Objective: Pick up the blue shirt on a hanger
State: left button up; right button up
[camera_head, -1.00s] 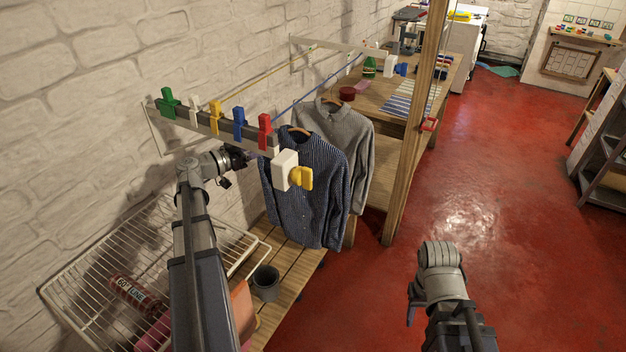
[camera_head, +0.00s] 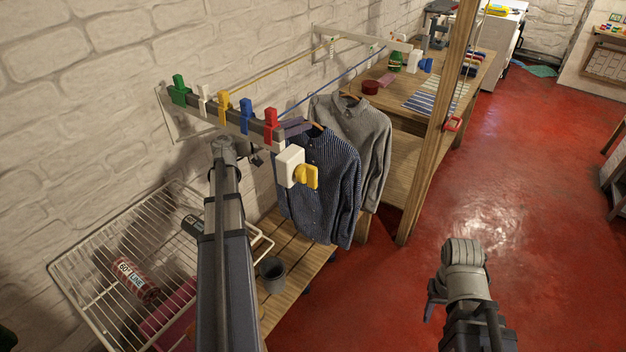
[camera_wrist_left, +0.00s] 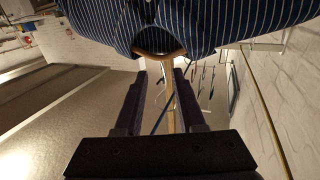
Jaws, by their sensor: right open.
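The blue shirt (camera_head: 325,195), dark with thin white stripes, hangs on a wooden hanger (camera_head: 317,127) below the wall rack's arm. My left gripper (camera_head: 293,128) is at the hanger's top beside the collar, partly hidden by the rack. In the left wrist view, the striped shirt (camera_wrist_left: 215,22) fills the top and the wooden hanger (camera_wrist_left: 160,54) shows at its collar. The left fingers (camera_wrist_left: 160,76) are apart, with a thin wooden-coloured strip in view between them; I cannot tell if they touch it. My right gripper (camera_head: 433,302) is open and empty over the red floor.
A grey shirt (camera_head: 352,137) hangs just behind the blue one. The rack bar (camera_head: 228,121) carries several coloured clips. A wooden post (camera_head: 437,130) stands to the right. Below are a wire rack (camera_head: 95,268), a grey cup (camera_head: 271,272) and a slatted bench (camera_head: 300,262).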

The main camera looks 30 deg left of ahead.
pick_arm(q)
jog(key=x, duration=0.5)
jog(key=shift+w+a+r+p, duration=0.1)
jog(key=shift+w+r+p, duration=0.05)
jog(key=shift+r+p, duration=0.25)
jog(key=shift+c, duration=0.2)
grip_shut()
dwell(0.8)
